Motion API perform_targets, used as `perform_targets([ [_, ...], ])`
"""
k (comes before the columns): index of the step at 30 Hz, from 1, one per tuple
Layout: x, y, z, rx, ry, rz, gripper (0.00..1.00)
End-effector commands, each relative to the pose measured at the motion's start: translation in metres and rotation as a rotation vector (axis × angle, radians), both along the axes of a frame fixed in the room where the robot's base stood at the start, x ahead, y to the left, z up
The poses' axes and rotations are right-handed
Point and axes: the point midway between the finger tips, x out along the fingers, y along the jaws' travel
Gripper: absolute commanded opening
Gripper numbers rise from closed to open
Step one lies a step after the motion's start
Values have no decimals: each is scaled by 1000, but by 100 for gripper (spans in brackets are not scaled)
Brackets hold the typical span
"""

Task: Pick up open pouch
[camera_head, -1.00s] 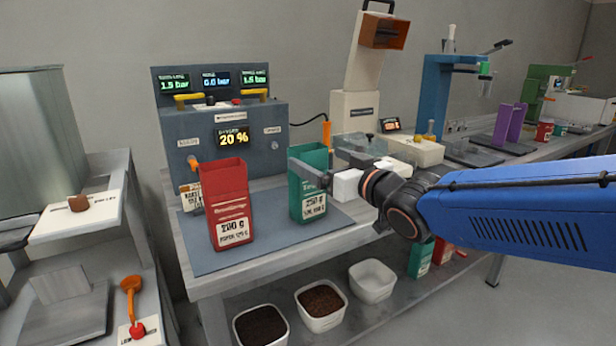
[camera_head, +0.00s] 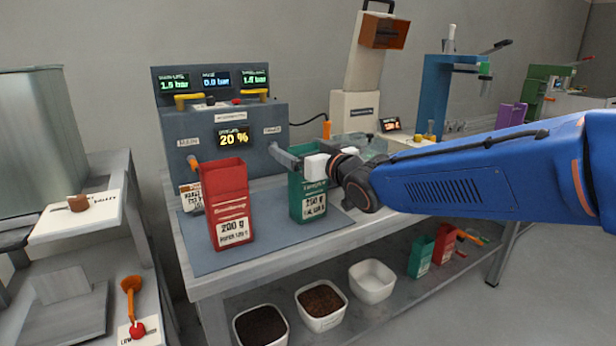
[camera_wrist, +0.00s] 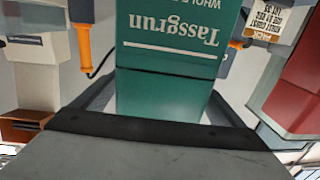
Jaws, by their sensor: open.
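An open green pouch (camera_head: 306,200) stands upright on the grey mat at the bench's right part, its label reading 250 g. An open red pouch (camera_head: 228,205) labelled 200 g stands upright to its left. My gripper (camera_head: 286,158) is open at the upper part of the green pouch, with its jaws on either side of it; contact cannot be told. In the wrist view, the green pouch (camera_wrist: 165,85) fills the space between the two fingers, and the red pouch (camera_wrist: 295,90) shows at the right edge. Part of the green pouch's upper front is hidden by my gripper.
A grey control box (camera_head: 225,135) with displays and levers stands behind the pouches. The mat (camera_head: 270,243) is bare in front. Tubs of dark granules, an empty white tub (camera_head: 372,281) and other pouches stand on the lower shelf. A press (camera_head: 437,90) stands farther right.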

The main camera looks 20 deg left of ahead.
Motion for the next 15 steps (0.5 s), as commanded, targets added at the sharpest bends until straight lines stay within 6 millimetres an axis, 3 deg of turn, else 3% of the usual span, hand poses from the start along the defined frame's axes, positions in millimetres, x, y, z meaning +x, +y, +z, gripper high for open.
perform_targets([
  [8,3,3,0,0,0,0,92],
  [12,3,3,0,0,0,0,59],
  [15,3,3,0,0,0,0,58],
])
